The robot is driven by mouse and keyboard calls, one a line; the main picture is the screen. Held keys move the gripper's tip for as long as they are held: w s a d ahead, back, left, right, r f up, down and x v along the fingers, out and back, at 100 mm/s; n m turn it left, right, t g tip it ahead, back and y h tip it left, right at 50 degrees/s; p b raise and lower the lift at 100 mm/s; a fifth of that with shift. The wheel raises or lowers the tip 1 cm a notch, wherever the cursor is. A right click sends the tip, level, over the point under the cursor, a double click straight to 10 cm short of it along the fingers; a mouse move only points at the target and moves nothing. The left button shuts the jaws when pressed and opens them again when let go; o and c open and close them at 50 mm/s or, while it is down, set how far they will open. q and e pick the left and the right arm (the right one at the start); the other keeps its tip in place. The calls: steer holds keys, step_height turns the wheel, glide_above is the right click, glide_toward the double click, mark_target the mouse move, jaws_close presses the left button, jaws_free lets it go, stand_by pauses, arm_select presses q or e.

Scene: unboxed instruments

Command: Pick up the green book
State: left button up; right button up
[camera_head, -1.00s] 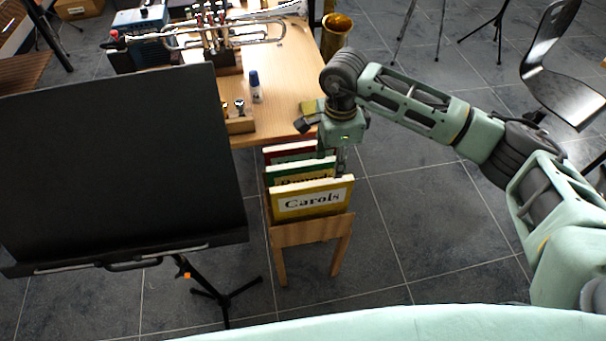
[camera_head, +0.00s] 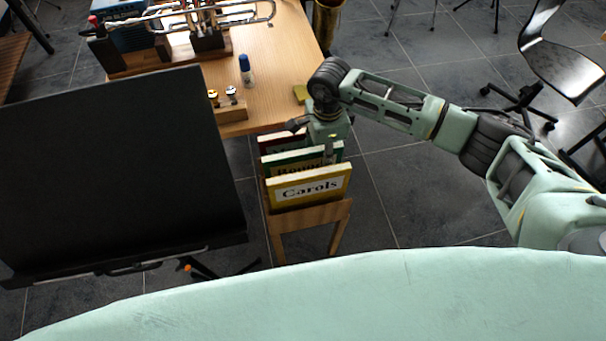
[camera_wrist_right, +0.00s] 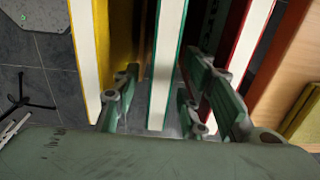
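The green book (camera_head: 300,160) stands upright in a small wooden rack (camera_head: 312,217), behind the yellow "Carols" book (camera_head: 308,187) and in front of a red book (camera_head: 270,143). My right gripper (camera_head: 328,150) is over the right end of the books, its fingertips partly hidden in the head view. In the right wrist view the green book (camera_wrist_right: 166,65) runs between the open fingers (camera_wrist_right: 158,108), with gaps visible beside it. One finger is on the yellow book's side, the other on the red book's side. My left gripper is not in view.
A wooden table (camera_head: 285,85) with a trumpet (camera_head: 215,15) and a small blue-capped bottle (camera_head: 246,70) is behind the rack. A black music stand (camera_head: 115,165) is close on the left. A black chair (camera_head: 560,50) stands at the right; the floor between is free.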

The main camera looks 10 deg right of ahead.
steer(key=shift+c, duration=0.4)
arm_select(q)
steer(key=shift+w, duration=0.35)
arm_select(e)
jaws_close()
